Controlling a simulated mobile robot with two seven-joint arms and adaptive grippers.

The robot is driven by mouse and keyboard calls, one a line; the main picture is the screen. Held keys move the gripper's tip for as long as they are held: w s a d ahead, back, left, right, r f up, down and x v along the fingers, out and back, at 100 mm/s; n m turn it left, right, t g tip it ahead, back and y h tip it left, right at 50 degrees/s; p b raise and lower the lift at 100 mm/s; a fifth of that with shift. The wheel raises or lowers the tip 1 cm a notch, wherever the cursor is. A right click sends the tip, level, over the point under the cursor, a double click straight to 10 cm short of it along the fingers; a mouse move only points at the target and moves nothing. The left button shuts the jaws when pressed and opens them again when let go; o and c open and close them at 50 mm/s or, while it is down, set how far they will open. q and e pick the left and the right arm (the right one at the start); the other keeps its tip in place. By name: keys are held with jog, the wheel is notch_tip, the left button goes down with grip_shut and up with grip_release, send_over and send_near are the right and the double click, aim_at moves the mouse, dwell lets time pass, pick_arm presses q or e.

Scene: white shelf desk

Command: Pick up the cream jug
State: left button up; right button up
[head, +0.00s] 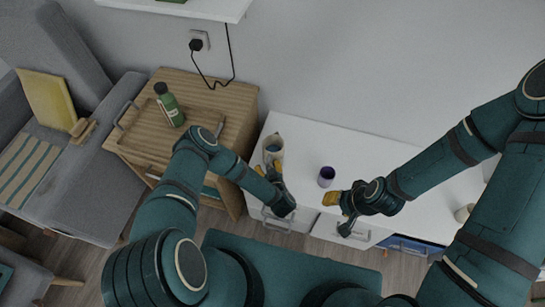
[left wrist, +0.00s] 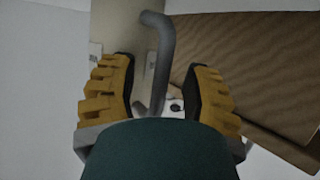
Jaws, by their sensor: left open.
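The cream jug (head: 273,147) stands upright near the left end of the white desk in the head view. My left gripper (head: 275,174) is open at the jug's near side. In the left wrist view, the jug's cream body (left wrist: 122,35) and its grey curved handle (left wrist: 158,50) fill the upper middle. The handle reaches down between the spread yellow fingers of my left gripper (left wrist: 160,92); I cannot tell whether they touch it. My right gripper (head: 336,205) hangs over the desk's front edge, its jaw gap unclear.
A dark purple cup (head: 326,176) stands on the white desk (head: 350,145), right of the jug. A wooden cabinet (head: 235,100) adjoins on the left, with a tray and a green bottle (head: 169,105). A white shelf (head: 205,8) hangs above. The desk's back middle is clear.

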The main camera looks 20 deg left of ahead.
pick_arm(q)
jog(key=shift+c, duration=0.4)
grip_shut()
